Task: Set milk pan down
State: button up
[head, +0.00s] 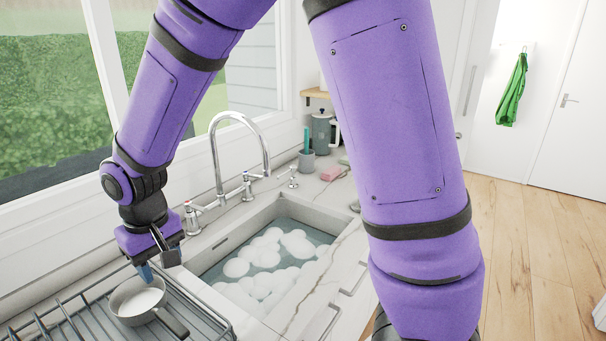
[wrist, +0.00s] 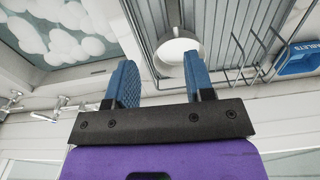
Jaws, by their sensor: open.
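The milk pan (head: 136,299), grey with a pale inside, sits upright on the wire drying rack (head: 86,316) left of the sink. Its dark handle points to the lower right in the head view. In the wrist view the pan (wrist: 178,50) lies beyond the fingertips, its handle pointing away from me. My gripper (head: 147,271) is open at the pan's back rim. In the wrist view my gripper (wrist: 160,72) has its blue fingers apart with nothing clamped between them. The right finger overlaps the pan's edge there; I cannot tell whether it touches.
The sink (head: 262,262) holds water and foam, with a chrome tap (head: 215,150) behind it. A blue tablets box (wrist: 298,60) is beside the rack's wire prongs. A pink sponge (head: 333,173) and grey cup (head: 306,162) stand at the far counter end.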

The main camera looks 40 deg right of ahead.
jog(key=s+d+r+m+t, duration=0.1)
jog(key=s+d+r, duration=0.2)
jog(key=d+r, duration=0.4)
jog(key=s+d+r+m+t, duration=0.1)
jog(key=s+d+r, duration=0.2)
jog(key=d+r, duration=0.35)
jog(key=s+d+r+t, duration=0.1)
jog(key=s+d+r, duration=0.2)
jog(key=s, duration=0.3)
jog(key=s+d+r+m+t, duration=0.1)
jog(key=s+d+r, duration=0.1)
jog(key=s+d, duration=0.3)
jog(key=shift+s+r+t, duration=0.4)
jog(key=shift+s, duration=0.5)
